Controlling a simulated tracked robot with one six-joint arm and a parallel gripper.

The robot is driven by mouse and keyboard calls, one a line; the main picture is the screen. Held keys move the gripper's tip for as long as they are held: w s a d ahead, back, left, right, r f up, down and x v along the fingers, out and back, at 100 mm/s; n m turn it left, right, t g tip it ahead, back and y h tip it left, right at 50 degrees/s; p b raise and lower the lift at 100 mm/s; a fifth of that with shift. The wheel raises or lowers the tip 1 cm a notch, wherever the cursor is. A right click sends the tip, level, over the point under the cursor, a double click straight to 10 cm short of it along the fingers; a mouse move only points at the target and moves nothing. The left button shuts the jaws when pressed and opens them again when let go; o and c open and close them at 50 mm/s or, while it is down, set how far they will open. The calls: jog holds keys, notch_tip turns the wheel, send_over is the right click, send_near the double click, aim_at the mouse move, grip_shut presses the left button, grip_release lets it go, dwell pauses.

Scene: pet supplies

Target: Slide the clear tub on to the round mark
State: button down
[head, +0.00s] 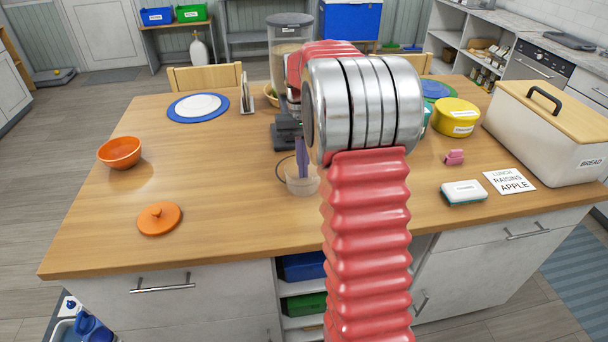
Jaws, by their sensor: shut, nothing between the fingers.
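The clear tub (302,185) stands upright on the wooden table, just left of my red arm. My gripper (303,172) has purple fingers that are shut and point down at the tub. The fingertips overlap the tub in the picture; I cannot tell whether they are inside it or behind its wall. A thin dark curved line (276,168) shows on the table at the tub's left and far side. It looks like part of the round mark, with the rest hidden by the tub and my gripper. The tub seems to overlap its near right part.
An orange lid (159,218) and orange bowl (121,152) lie left, with clear table between them and the tub. A sponge (463,193), pink item (454,157), yellow tin (456,117) and bread bin (550,130) stand right. A tall clear container (290,38) is behind.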

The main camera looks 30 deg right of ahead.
jog(key=shift+r, duration=0.2)
notch_tip(320, 180, up, 13)
jog(key=w+d, duration=0.1)
jog(key=w, duration=0.1)
dwell(0.5)
jog(key=shift+w+r, duration=0.1)
